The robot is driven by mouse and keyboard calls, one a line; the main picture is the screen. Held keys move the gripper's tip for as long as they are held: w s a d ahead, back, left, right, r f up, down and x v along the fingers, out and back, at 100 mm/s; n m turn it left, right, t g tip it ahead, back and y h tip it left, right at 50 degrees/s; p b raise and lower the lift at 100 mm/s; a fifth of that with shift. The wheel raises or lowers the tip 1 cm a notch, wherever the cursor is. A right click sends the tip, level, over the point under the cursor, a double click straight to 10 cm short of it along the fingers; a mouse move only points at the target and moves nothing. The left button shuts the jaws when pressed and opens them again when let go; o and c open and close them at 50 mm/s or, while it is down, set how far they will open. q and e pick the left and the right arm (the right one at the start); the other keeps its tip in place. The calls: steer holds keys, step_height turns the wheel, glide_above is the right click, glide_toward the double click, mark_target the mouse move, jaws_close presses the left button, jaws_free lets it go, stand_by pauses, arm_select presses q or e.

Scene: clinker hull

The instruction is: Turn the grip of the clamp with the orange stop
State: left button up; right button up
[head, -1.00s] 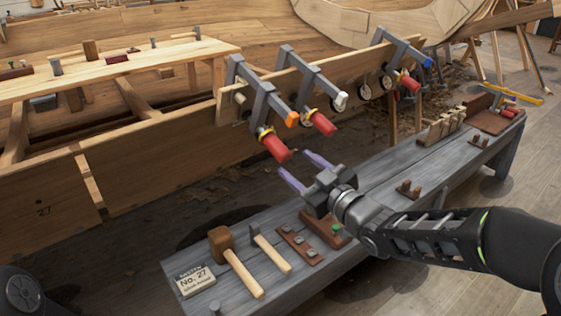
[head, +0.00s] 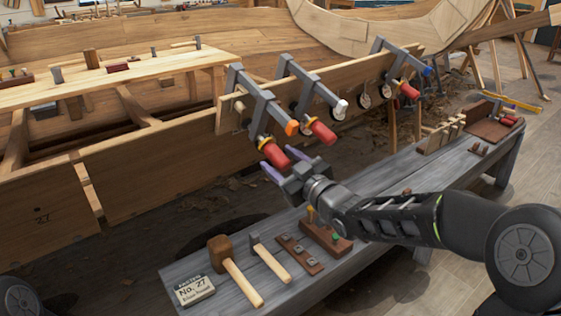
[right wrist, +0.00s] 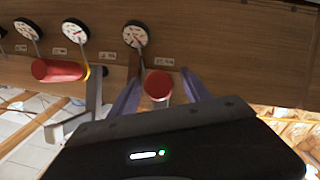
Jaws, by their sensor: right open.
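The clamp with the orange stop (head: 291,128) hangs on the plank's left end, its grey bar (head: 262,108) sloping down to the stop. Its red grip (head: 274,154) points down toward my right gripper (head: 277,161). My right gripper is open, its purple fingers close to the grip's end. In the right wrist view the red grip (right wrist: 158,84) shows end-on between the two fingers (right wrist: 158,92), with a visible gap on each side. My left gripper is out of view.
Beside it hang a clamp with a whitish stop (head: 341,109) and one with a blue stop (head: 427,71). Below is a grey bench (head: 225,268) with a mallet (head: 221,250), a hammer (head: 268,258) and a No. 27 card (head: 194,290). Dial gauges (right wrist: 75,32) line the plank.

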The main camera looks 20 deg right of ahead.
jaws_close()
stand_by(0.7)
